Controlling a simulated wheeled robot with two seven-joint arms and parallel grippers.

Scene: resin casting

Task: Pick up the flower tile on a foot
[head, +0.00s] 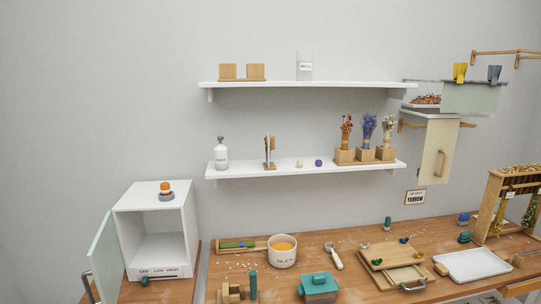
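A small upright piece on a wooden foot (269,152) stands on the lower white shelf (290,170), left of its middle. It looks like the flower tile on a foot, seen nearly edge-on, so its face is too small to make out. A white bottle (221,155) stands to its left with a gap between them. A small pale object (299,164) and a purple ball (319,162) lie to its right. Neither of my grippers is in the head view.
Wooden holders with dried flowers (366,153) stand at the shelf's right end. The upper shelf (300,85) overhangs the lower one. The wooden bench (345,280) below holds a cup (282,251), trays and tools. A white cabinet (157,199) with an open glass door stands left.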

